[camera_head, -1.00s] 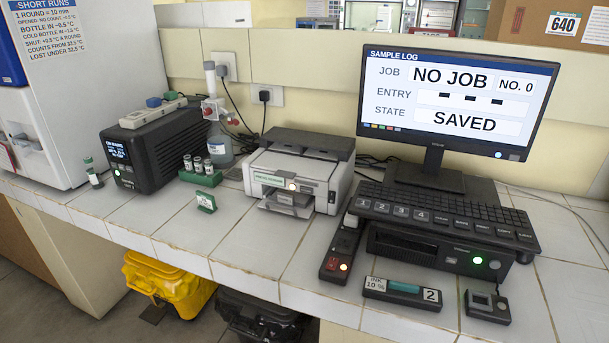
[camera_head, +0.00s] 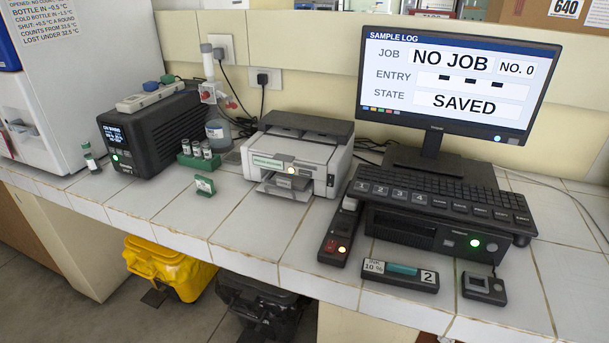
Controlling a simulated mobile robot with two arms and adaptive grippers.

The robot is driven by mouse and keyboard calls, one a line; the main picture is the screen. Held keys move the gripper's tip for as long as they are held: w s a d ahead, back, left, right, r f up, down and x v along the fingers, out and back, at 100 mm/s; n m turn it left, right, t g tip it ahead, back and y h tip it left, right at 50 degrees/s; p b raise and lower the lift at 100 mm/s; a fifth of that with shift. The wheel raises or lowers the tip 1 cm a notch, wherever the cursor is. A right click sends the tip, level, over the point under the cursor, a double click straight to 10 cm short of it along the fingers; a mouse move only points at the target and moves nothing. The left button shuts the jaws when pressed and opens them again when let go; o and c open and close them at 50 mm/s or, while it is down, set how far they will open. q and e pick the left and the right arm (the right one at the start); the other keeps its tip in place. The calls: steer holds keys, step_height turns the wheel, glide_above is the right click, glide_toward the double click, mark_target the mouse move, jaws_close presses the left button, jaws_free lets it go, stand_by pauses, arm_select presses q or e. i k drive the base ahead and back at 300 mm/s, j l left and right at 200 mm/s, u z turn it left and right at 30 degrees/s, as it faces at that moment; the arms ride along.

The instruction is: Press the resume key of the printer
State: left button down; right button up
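The printer (camera_head: 298,160) is a white and grey box with a dark top, standing in the middle of the tiled bench. Its front has a green-edged label (camera_head: 268,163), a small lit amber-white spot (camera_head: 292,170) and an output tray (camera_head: 284,188). A small dark patch shows at the right of its front. I cannot read which key is the resume key. Neither of my grippers is in view.
A monitor (camera_head: 455,75) reads NO JOB and SAVED, with a keyboard (camera_head: 440,197) below it. A power strip (camera_head: 338,238) with a lit switch lies right of the printer. A black device (camera_head: 150,130) and vial rack (camera_head: 200,160) stand left.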

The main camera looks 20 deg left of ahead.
mark_target(302, 173)
steer(key=i+j+z, duration=0.1)
steer(key=j+z, duration=0.2)
steer(key=j, duration=0.7)
steer(key=j+z, duration=0.3)
steer(key=j, duration=0.7)
